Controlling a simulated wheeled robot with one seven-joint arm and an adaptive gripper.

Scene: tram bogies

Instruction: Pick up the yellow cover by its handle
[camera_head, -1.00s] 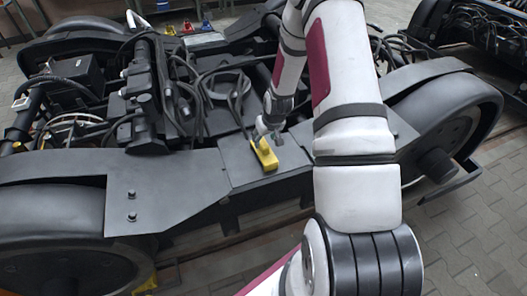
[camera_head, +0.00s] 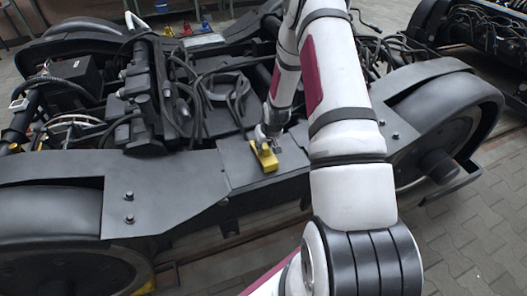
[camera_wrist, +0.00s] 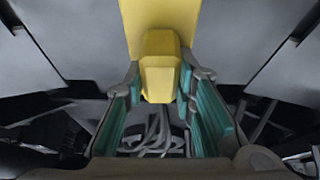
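The yellow cover (camera_head: 265,160) lies on the flat dark plate of the bogie frame, near the middle of the head view. In the wrist view the cover (camera_wrist: 160,18) fills the top middle, and its blocky raised handle (camera_wrist: 160,78) points toward the camera. My gripper (camera_head: 270,137) is right at the cover. In the wrist view my gripper's teal-padded fingers (camera_wrist: 160,90) stand apart on either side of the handle, with its end between the tips. The fingers look open, with narrow gaps beside the handle. Contact with the handle is not clear.
The dark bogie frame (camera_head: 165,190) has bolts, cables and a motor block (camera_head: 140,105) left of the gripper. Wheels (camera_head: 70,265) stand at both sides. Small coloured items (camera_head: 185,30) are at the back. Paved floor (camera_head: 480,230) is free at right.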

